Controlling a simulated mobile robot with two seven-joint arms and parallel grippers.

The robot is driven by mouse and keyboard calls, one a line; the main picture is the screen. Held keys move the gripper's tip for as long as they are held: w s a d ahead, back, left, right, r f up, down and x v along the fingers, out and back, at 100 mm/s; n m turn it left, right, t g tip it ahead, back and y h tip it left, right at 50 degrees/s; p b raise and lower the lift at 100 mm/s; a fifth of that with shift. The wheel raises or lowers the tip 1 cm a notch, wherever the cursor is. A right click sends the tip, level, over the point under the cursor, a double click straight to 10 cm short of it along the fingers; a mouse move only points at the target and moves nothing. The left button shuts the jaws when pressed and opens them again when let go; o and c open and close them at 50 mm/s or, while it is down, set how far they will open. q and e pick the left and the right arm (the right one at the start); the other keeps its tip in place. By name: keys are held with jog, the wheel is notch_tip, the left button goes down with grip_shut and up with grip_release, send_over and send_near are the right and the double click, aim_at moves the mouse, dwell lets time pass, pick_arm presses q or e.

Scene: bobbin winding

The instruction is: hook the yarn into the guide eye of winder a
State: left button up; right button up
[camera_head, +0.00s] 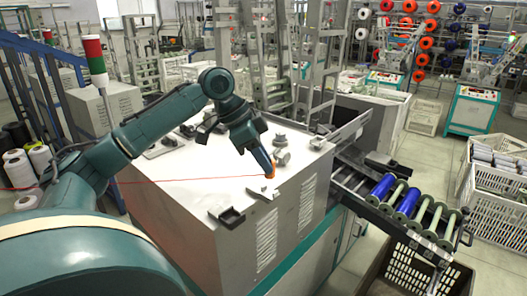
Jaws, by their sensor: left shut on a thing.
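My left gripper (269,175) reaches in from the left over the white top of a winder cabinet (180,185). Its orange fingertips are shut on the red yarn (150,181). The yarn runs taut and nearly level from the left edge of the picture to the fingertips. Small grey metal fittings (282,157) stand on the cabinet top just right of the fingertips. A thin metal piece (263,193) lies just below them. I cannot tell which fitting is the guide eye; the yarn is not seen passing through one. My right gripper is not in view.
A dark bracket (228,216) sits at the cabinet's front edge. A sloping rack (365,195) with blue and green bobbins (405,204) stands to the right, above a dark crate (405,280). White yarn cones (38,158) stand at left. A white crate (495,190) is at far right.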

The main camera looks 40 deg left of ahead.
pick_arm(q)
jog(key=shift+f+p, duration=0.3)
jog(key=shift+p, duration=0.05)
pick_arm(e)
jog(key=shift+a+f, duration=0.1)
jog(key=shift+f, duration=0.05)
pick_arm(q)
jog(key=shift+f, duration=0.15)
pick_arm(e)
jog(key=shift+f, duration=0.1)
pick_arm(q)
jog(key=shift+f+b, duration=0.65)
jog(key=shift+f, duration=0.25)
jog(key=shift+f+b, duration=0.55)
jog(key=shift+f, duration=0.35)
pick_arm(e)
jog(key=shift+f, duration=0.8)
